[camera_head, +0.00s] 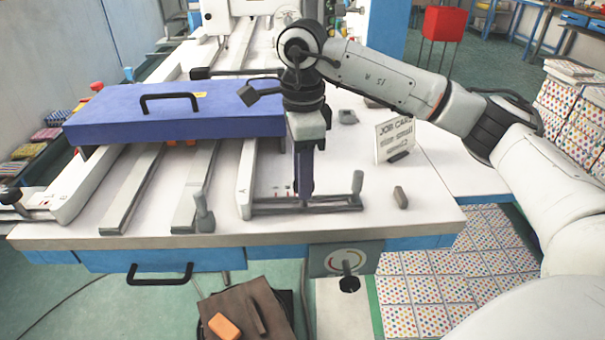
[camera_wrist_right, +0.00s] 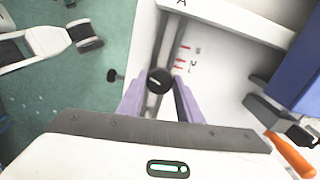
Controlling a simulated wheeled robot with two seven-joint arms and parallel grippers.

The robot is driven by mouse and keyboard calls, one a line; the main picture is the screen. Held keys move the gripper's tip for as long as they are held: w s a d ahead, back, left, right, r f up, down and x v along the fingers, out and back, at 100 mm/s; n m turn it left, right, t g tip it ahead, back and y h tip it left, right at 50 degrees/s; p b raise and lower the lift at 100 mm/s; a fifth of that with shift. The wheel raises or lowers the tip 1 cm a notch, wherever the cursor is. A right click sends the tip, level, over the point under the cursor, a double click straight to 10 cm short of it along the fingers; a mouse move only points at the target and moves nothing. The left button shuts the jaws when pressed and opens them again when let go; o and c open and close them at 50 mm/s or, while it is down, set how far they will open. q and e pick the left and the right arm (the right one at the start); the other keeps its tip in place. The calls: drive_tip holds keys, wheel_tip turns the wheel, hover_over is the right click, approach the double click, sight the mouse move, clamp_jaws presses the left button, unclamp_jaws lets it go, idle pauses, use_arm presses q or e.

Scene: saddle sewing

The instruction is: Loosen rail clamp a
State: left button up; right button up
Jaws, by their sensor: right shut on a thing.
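Rail clamp a is a grey bar (camera_head: 335,203) across the near end of a white rail at the table's front. In the right wrist view the rail carries a letter A (camera_wrist_right: 181,3) and red marks. A round dark knob (camera_wrist_right: 159,80) with a pale line on top sits on this bar. My right gripper (camera_head: 304,198) points straight down over the clamp. In the right wrist view its purple fingers (camera_wrist_right: 159,92) are on either side of the knob, shut on it. My left gripper is in neither view.
A blue cover (camera_head: 175,118) with a black handle lies across the rails, just left of my right gripper. A job card (camera_head: 395,140) stands to the right, and a small grey block (camera_head: 400,197) lies near the edge. An upright grey post (camera_head: 203,212) stands left of the clamp.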

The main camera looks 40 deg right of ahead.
drive_tip(key=n, duration=0.6)
drive_tip(key=shift+n, duration=0.4)
idle(0.4)
drive_tip(key=o, duration=1)
drive_tip(key=shift+o, duration=0.2)
wheel_tip(320, 180, up, 10)
drive_tip(key=p, duration=0.1)
drive_tip(key=shift+r, duration=0.2)
drive_tip(key=shift+s, duration=0.1)
